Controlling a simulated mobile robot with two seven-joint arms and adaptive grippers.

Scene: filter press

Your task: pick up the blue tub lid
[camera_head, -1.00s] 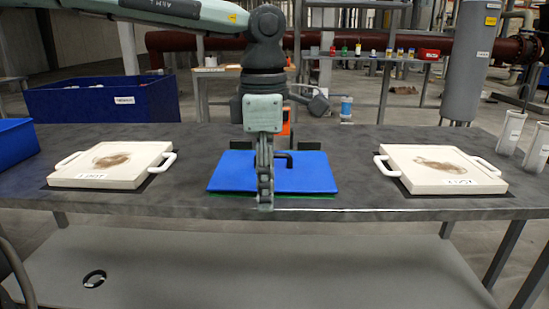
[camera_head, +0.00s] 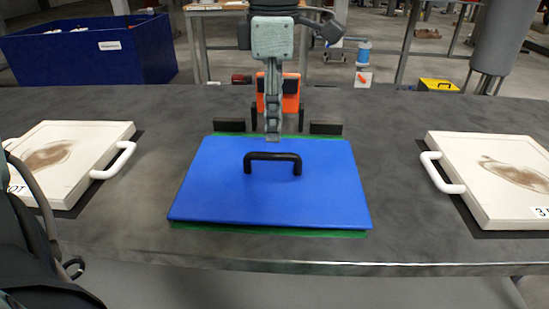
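The blue tub lid (camera_head: 270,195) is a flat blue panel with a black arched handle (camera_head: 272,157) standing near its far half. It lies flat on a green sheet (camera_head: 300,233) whose edges show at front and back, in the middle of the dark table. My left gripper (camera_head: 273,132) points straight down, its tips over the lid's far edge in the picture, just beyond the handle. It does not touch the handle. It is seen edge-on, so its opening is hidden and its height is hard to judge. My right gripper is not in view.
White plates with side handles lie on the left (camera_head: 70,155) and right (camera_head: 500,180) of the dark table (camera_head: 400,230). Two dark blocks and an orange object (camera_head: 290,95) stand behind the lid. A large blue bin (camera_head: 90,50) is beyond the table.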

